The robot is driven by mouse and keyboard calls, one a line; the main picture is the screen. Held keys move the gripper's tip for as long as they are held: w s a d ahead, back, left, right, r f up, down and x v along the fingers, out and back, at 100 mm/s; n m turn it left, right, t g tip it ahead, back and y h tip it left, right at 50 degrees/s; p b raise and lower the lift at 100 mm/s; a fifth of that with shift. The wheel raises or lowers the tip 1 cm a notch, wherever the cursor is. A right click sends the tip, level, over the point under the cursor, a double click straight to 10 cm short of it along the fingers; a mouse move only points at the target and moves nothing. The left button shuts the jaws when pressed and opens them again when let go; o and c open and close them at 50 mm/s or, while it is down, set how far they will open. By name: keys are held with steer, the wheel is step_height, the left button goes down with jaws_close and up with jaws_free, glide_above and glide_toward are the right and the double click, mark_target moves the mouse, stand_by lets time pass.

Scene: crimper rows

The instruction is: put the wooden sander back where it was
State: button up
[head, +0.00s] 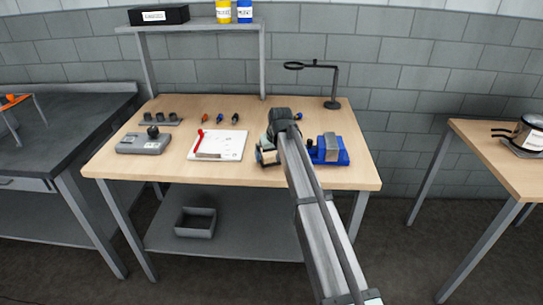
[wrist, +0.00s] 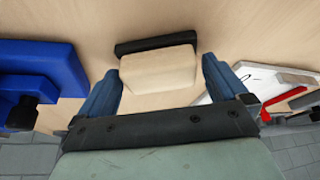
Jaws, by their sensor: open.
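The wooden sander (wrist: 158,70), a pale wood block with a black strip along its far side, is between the two blue fingers of my gripper (wrist: 160,82) in the wrist view. The fingers are open, with a visible gap on each side of the block. In the head view my gripper (head: 266,154) is low over the wooden table (head: 180,175), right of the white sheet. A pale block (head: 269,158) shows there, partly hidden by my gripper. I cannot tell whether its underside touches the table.
A blue vise (head: 330,152) stands close to the right; it also shows in the wrist view (wrist: 40,70). A white sheet (head: 232,146) with a red tool (head: 198,141) lies left. A grey box-like device (head: 144,143), small drivers (head: 220,118) and a lamp (head: 332,85) stand around. The front edge is clear.

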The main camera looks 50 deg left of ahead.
steer(key=v, duration=1.1)
